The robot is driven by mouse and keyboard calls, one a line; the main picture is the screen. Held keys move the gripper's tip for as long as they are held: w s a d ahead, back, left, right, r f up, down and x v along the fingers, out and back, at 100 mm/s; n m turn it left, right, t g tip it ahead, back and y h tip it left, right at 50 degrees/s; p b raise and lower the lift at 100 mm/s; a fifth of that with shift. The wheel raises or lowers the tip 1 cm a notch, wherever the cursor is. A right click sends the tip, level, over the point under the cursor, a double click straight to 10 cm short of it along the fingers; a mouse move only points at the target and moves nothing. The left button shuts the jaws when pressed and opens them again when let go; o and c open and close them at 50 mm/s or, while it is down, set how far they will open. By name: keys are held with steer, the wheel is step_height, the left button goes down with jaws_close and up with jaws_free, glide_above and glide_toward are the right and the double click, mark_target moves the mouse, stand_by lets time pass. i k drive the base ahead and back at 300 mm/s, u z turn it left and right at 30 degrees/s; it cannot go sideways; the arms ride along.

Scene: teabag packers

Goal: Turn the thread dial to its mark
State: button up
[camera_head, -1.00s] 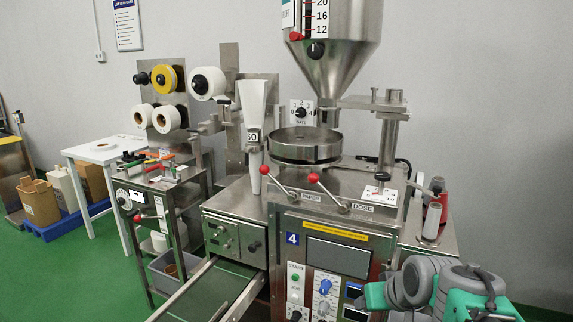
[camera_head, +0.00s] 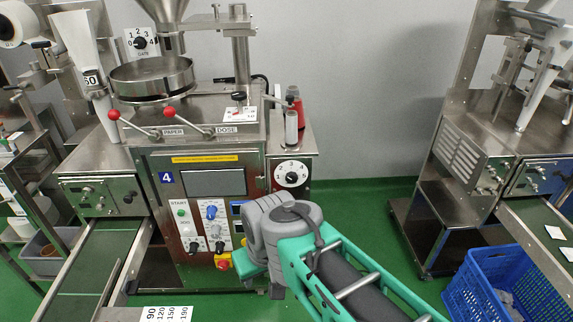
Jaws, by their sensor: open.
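A round dial (camera_head: 291,174) with numbers around its rim and a dark knob sits on the right-hand box of machine 4. I cannot read a name on it or tell where its pointer stands, so I cannot confirm it is the thread dial. Another numbered dial, marked GATE (camera_head: 139,42), is on a white plate at the upper left. My green and grey arm reaches in from the lower right, its grey wrist joint in front of the machine, below and left of the round dial. My gripper's fingers do not show.
A green conveyor (camera_head: 92,260) runs out at the lower left. A second machine (camera_head: 480,150) and a blue crate (camera_head: 497,285) stand at the right, with clear green floor between.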

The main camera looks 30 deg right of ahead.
mark_target(292, 178)
steer(key=z, duration=0.05)
steer(key=i, duration=0.35)
steer(key=u, duration=0.85)
